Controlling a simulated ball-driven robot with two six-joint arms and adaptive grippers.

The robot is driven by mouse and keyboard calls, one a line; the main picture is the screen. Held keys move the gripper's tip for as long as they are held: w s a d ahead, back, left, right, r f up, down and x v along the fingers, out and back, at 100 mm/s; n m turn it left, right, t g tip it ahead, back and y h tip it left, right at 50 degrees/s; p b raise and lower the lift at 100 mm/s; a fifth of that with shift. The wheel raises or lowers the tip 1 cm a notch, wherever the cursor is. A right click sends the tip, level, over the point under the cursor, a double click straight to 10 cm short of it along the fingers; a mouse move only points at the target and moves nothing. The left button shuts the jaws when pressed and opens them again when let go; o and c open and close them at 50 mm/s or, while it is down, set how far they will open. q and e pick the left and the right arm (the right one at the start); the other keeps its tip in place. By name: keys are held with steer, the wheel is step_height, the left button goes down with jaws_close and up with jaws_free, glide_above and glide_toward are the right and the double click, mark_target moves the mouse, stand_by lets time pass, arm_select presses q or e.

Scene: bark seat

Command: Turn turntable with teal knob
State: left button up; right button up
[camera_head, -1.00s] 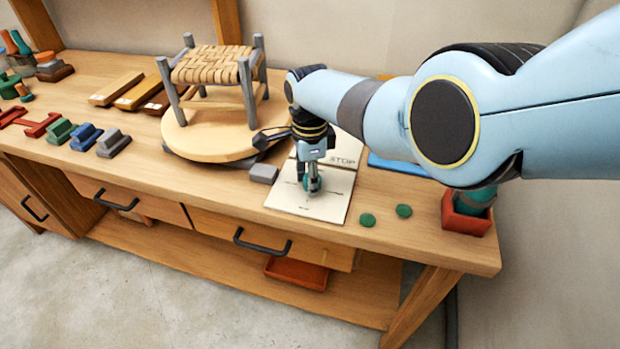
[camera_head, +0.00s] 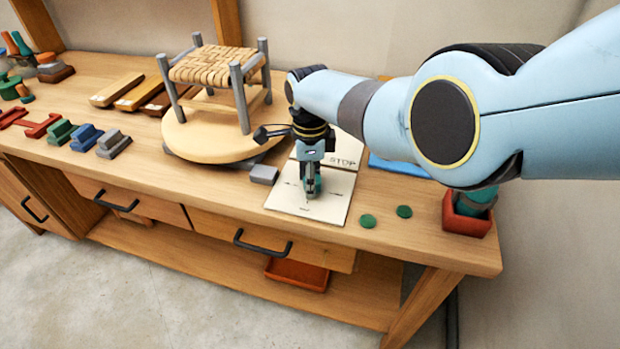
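The round wooden turntable (camera_head: 200,139) stands at the back middle of the bench. A stool with a woven seat (camera_head: 213,65) and grey legs stands on it. My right gripper (camera_head: 311,192) points down over the pale marked plate (camera_head: 332,207) in front of the turntable's right side. Its fingers look closed around the teal knob on that plate. The knob is almost wholly hidden by the fingers. My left gripper is out of view.
A grey block (camera_head: 264,174) lies left of the plate. A STOP-marked panel (camera_head: 346,152) is behind the plate. Two green discs (camera_head: 368,221) and a red-brown cup (camera_head: 466,215) are to the right. Colored blocks (camera_head: 86,137) and wooden bars (camera_head: 140,96) lie to the left.

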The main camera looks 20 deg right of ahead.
steer(key=shift+o, duration=1.3)
step_height(320, 180, up, 12)
